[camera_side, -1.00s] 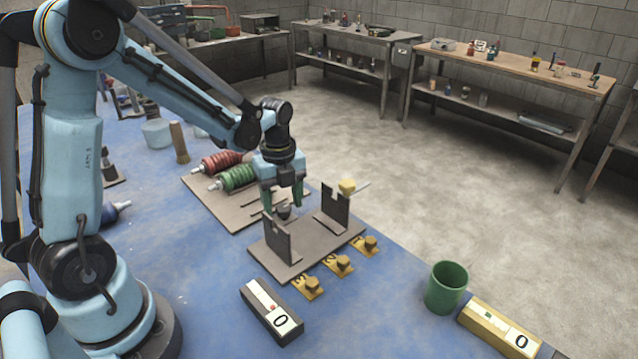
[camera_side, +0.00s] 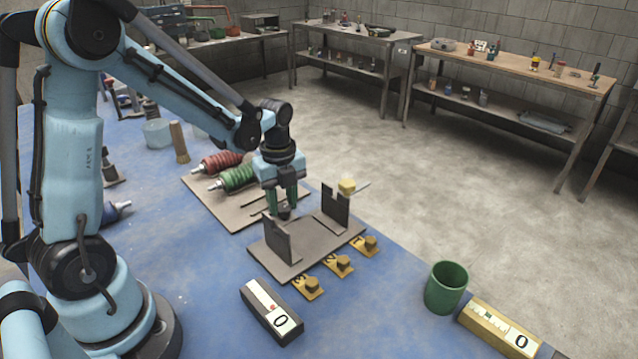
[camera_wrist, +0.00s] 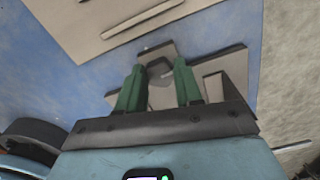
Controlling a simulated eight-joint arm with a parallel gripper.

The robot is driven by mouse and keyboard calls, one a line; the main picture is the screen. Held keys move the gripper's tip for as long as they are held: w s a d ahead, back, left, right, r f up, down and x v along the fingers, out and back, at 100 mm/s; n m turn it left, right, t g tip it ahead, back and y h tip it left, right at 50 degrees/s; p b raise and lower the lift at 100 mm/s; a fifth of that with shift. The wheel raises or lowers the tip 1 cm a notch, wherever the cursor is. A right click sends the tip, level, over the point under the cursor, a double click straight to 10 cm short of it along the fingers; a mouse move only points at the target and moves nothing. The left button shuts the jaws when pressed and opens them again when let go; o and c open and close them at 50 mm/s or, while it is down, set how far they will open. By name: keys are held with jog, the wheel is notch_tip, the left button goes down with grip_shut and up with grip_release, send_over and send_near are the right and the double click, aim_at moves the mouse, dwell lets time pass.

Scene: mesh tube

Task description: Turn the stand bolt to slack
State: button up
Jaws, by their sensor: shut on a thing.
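The stand (camera_side: 309,249) is a grey-brown base plate with two dark uprights, the right one notched at the top. The stand bolt (camera_side: 284,213) is a small dark knob at the far side of the plate, between the uprights. My gripper (camera_side: 286,203) points straight down over it, its green fingers shut on the bolt's head. The wrist view shows the grey bolt (camera_wrist: 160,69) between the two fingertips (camera_wrist: 158,78), with part of the stand around it. The fingers hide some of the bolt, and I cannot tell how tight it is.
Several brass-knobbed tags (camera_side: 340,264) lie in front. A dark gauge box (camera_side: 272,310), green cup (camera_side: 447,287) and yellow gauge box (camera_side: 498,330) stand nearer.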

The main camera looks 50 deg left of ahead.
jog(key=n, duration=0.4)
jog(key=shift+s+n, duration=0.1)
jog(key=shift+n, duration=0.2)
jog(key=n, duration=0.4)
jog(key=shift+s, duration=0.1)
jog(key=n, duration=0.9)
jog(key=shift+s+d+n, duration=0.1)
jog(key=shift+d+n, duration=0.05)
jog(key=shift+n, duration=0.15)
jog(key=n, duration=0.4)
jog(key=shift+d, duration=0.1)
jog(key=n, duration=0.9)
jog(key=shift+d, duration=0.15)
jog(key=shift+n, duration=2)
